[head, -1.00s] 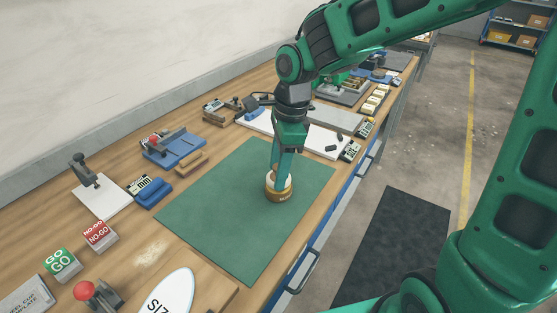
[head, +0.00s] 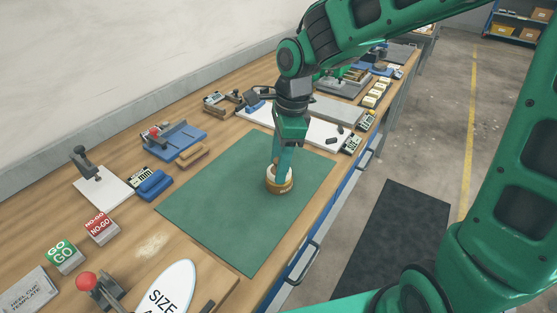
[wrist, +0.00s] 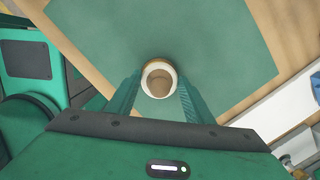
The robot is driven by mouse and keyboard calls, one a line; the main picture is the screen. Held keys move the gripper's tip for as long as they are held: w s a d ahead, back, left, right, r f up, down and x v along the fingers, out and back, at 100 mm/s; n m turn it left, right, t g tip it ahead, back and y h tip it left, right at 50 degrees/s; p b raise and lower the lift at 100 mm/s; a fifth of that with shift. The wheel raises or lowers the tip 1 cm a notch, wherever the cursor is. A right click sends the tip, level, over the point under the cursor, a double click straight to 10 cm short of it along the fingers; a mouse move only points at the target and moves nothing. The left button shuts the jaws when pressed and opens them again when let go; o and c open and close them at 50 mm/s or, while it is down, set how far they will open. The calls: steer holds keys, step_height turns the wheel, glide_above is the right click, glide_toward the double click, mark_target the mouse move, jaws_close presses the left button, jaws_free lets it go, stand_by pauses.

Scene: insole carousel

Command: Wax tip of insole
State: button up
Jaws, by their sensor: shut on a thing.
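A round pot (head: 280,186) with a gold-brown side and a pale rim stands on the green mat (head: 220,215). In the wrist view the pot (wrist: 158,66) shows as a white ring with a tan inside, between my fingertips. My gripper (head: 279,172) points down and is shut on the pot, with its fingers hiding part of it. It also shows in the wrist view (wrist: 158,85). A white oval piece (head: 171,287) marked "SIZE" lies on a wooden board at the front, cut off by the picture's bottom edge. I cannot tell whether it is the insole.
Green "GO" (head: 64,256) and red "NO-GO" (head: 101,227) blocks stand at the left. A red-knobbed tool (head: 92,287) stands at the front left. A blue fixture (head: 173,142) and a white plate with a clamp (head: 102,192) stand further back. Most of the mat is clear.

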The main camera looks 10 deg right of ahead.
mark_target(276, 160)
steer(key=shift+f, duration=0.45)
stand_by(1.3)
steer(key=shift+r, duration=3.5)
